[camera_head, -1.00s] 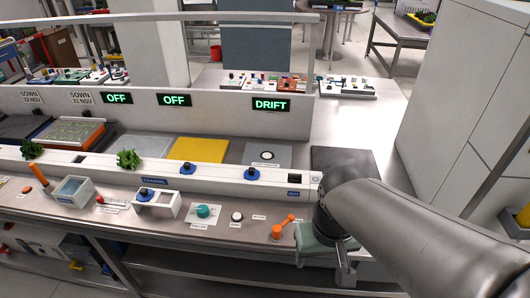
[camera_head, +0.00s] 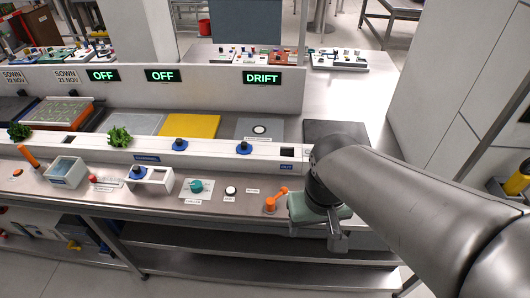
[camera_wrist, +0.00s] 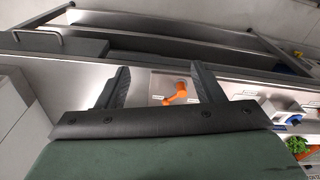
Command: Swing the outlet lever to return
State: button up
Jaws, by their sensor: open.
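The orange outlet lever (camera_head: 276,199) stands on a small plate at the bench's front edge. Its arm slants from the pivot toward the back right in the head view. The lever also shows in the wrist view (camera_wrist: 176,96), between the two fingers in the picture. My gripper (camera_head: 317,236) is open and empty, just right of the lever and toward the bench's front edge. Its two dark fingers are spread wide in the wrist view (camera_wrist: 160,68). No contact with the lever is visible. The small labels near the lever are too small to read.
A white rail (camera_head: 215,155) with blue-based knobs runs behind the lever. A teal knob (camera_head: 196,186), a white button (camera_head: 230,190) and a white bracket (camera_head: 152,180) stand left of it. Lettuces (camera_head: 119,137) sit on the rail. A sign reads DRIFT (camera_head: 262,77).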

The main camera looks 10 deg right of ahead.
jog(key=shift+c, duration=0.3)
jog(key=shift+w, duration=0.15)
jog(key=c, duration=0.5)
jog(key=w+a+f+m+g+h+b, duration=0.15)
jog(key=w+m, duration=0.35)
jog(key=w, duration=0.8)
jog(key=w+a+m+g+b, duration=0.1)
jog(key=w+a+m+b, duration=0.15)
jog(key=w+m, duration=0.7)
jog(key=d+f+n, duration=0.1)
jog(key=f, duration=0.4)
jog(key=f+n+p, duration=0.1)
jog(key=f, duration=0.5)
jog(key=d+f+n, duration=0.1)
jog(key=f+n, duration=0.1)
jog(key=f, duration=0.3)
jog(key=shift+w+d+f, duration=0.3)
jog(key=shift+d+f, duration=0.05)
grip_shut()
